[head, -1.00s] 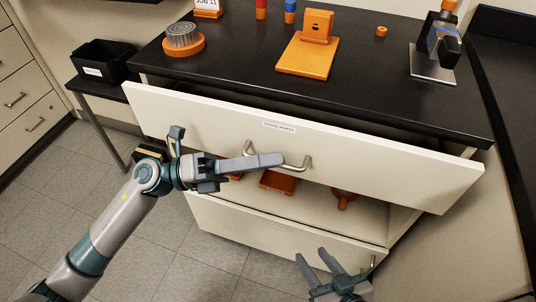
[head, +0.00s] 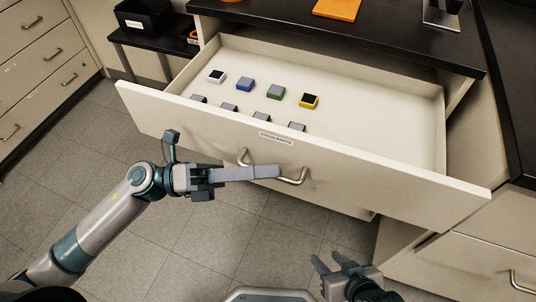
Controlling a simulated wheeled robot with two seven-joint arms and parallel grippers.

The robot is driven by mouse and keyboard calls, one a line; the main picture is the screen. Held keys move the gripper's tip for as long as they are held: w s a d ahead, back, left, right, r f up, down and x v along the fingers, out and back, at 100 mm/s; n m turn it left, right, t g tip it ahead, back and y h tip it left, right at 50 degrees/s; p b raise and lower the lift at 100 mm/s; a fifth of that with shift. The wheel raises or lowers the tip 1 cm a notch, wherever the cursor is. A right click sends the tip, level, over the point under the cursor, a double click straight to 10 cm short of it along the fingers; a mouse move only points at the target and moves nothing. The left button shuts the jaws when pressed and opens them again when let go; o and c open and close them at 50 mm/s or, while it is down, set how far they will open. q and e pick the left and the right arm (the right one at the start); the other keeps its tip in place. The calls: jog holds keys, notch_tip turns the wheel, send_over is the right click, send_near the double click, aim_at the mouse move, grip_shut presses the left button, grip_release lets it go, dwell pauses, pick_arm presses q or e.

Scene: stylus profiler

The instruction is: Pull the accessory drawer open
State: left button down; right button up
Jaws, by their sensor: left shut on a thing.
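The accessory drawer (head: 345,178) is a cream drawer with a small label on its front, pulled well out of the black-topped cabinet. Its inside shows small blocks with white, blue, green and yellow sides, plus a row of greyish ones partly hidden behind the front panel. The metal bar handle (head: 293,181) is on the drawer front.
The black countertop (head: 400,38) carries an orange plate (head: 337,8) and a grey metal base (head: 441,14). A black bin (head: 143,16) sits on a side table at the upper left. Other drawers stand at the left and lower right. The tiled floor ahead is clear.

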pick_arm(q)
jog(key=shift+s+a, duration=0.3)
jog(key=shift+s, duration=0.55)
pick_arm(e)
jog(key=shift+s, duration=0.4)
pick_arm(q)
jog(key=c, duration=2.2)
grip_release()
jog(key=shift+o, duration=0.2)
